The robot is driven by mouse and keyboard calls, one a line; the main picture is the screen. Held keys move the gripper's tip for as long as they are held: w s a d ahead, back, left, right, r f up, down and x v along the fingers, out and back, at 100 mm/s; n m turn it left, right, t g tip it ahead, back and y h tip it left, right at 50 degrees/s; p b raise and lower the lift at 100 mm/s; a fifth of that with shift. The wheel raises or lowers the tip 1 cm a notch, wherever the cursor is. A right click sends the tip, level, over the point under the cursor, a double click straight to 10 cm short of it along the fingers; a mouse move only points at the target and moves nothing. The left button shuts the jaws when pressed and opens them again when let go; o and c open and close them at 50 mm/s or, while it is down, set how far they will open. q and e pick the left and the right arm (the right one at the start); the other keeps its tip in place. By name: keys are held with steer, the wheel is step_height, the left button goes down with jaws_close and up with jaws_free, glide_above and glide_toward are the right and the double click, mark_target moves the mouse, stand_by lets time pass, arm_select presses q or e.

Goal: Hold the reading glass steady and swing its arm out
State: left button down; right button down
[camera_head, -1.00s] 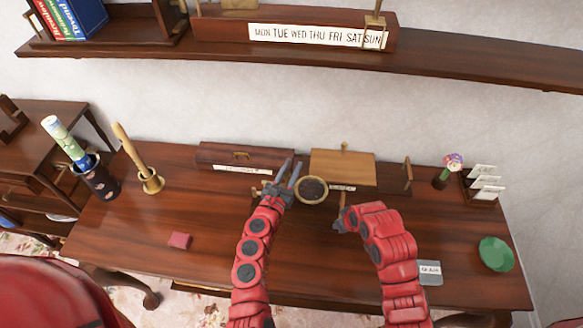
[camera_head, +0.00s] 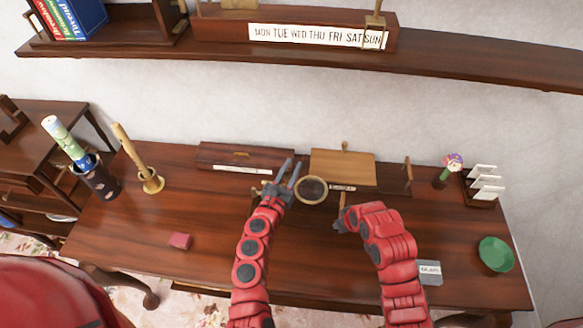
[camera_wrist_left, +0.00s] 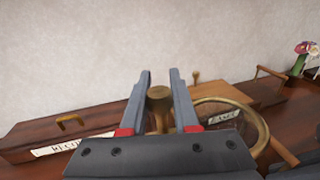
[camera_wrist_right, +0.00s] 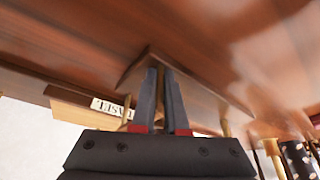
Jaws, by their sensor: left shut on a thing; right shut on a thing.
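The reading glass shows as a round brass ring (camera_head: 312,189) near the middle of the desk, just right of my left gripper (camera_head: 293,166). In the left wrist view, my left gripper (camera_wrist_left: 160,76) is shut on a brass post with a rounded top (camera_wrist_left: 159,97); the brass ring (camera_wrist_left: 262,130) stands beside it to the right. My right gripper (camera_head: 342,210) is low, right of the ring. In the right wrist view, my right gripper (camera_wrist_right: 164,72) is shut on a thin part between its fingers, mostly hidden by them. I cannot tell how that part joins the ring.
Behind the ring stand a long dark box (camera_head: 243,156) and a light wooden box (camera_head: 343,168). A flower pot (camera_head: 441,178), card rack (camera_head: 484,186) and green bowl (camera_head: 496,254) are at the right.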

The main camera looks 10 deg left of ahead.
arm_select(q)
steer(key=shift+a, duration=0.1)
stand_by(0.5)
steer(key=s+m+g+h, duration=0.1)
steer(key=h, duration=0.1)
steer(key=m+h, duration=0.1)
steer(key=h, duration=0.1)
steer(key=s+m+g+h, duration=0.1)
steer(key=m, duration=0.1)
steer(key=shift+s+g+h, duration=0.3)
steer(key=shift+h, duration=0.1)
steer(key=s+a+m+g+h, duration=0.2)
steer(key=s+m+g+h, duration=0.4)
steer(key=m+g, duration=0.4)
steer(key=shift+s+a+f+g+h, duration=0.2)
steer(key=shift+g+h, duration=0.6)
steer(key=shift+g, duration=1.1)
steer(key=shift+a+m+g, duration=0.15)
steer(key=shift+m+g, duration=0.15)
steer(key=shift+m, duration=0.1)
steer(key=shift+a+r, duration=0.1)
steer(key=shift+r, duration=0.1)
steer(key=c, duration=0.7)
jaws_free()
steer(key=shift+o, duration=0.2)
